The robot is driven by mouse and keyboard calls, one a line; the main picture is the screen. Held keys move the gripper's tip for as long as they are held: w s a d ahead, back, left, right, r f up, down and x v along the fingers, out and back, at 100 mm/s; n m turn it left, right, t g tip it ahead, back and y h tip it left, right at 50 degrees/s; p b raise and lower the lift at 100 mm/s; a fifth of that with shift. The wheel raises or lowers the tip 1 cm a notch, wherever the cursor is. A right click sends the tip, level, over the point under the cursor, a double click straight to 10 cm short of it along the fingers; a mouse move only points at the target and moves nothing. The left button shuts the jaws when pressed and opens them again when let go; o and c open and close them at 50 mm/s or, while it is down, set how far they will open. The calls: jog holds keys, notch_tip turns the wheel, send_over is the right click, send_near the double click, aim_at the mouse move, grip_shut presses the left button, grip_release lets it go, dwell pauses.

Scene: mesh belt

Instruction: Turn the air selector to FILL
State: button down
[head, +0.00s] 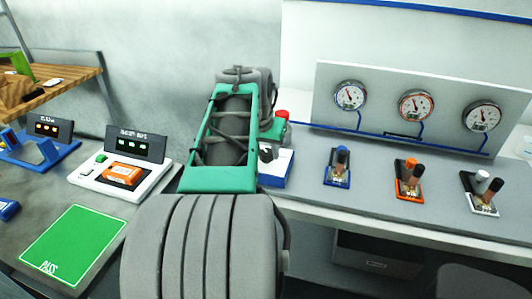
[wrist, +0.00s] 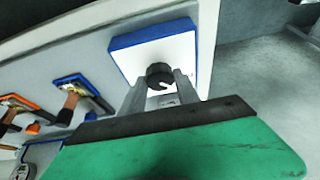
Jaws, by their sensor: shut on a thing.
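The air selector is a white box with blue edges (wrist: 180,48) that carries a round black knob (wrist: 158,72). My gripper (wrist: 161,84) has one grey finger on each side of the knob and is shut on it. A pale notch shows on the knob's near face. No FILL label can be read in either view. In the head view the box (head: 279,168) stands at the left end of the grey bench, with the dark knob (head: 267,152) on it. My arm stands close in front and the fingertips cannot be made out there.
Right of the box stand a blue-based lever (head: 337,168), an orange-based lever (head: 409,180) and a white-based lever (head: 481,193). A panel with three gauges (head: 416,104) rises behind. At left are a green PASS mat (head: 72,245) and a white device with an orange block (head: 122,174).

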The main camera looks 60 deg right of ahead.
dwell(0.4)
jog(key=c, duration=0.9)
grip_release()
jog(key=shift+r, duration=0.1)
jog(key=v, duration=0.7)
jog(key=shift+r, duration=0.3)
jog(key=shift+a, duration=0.15)
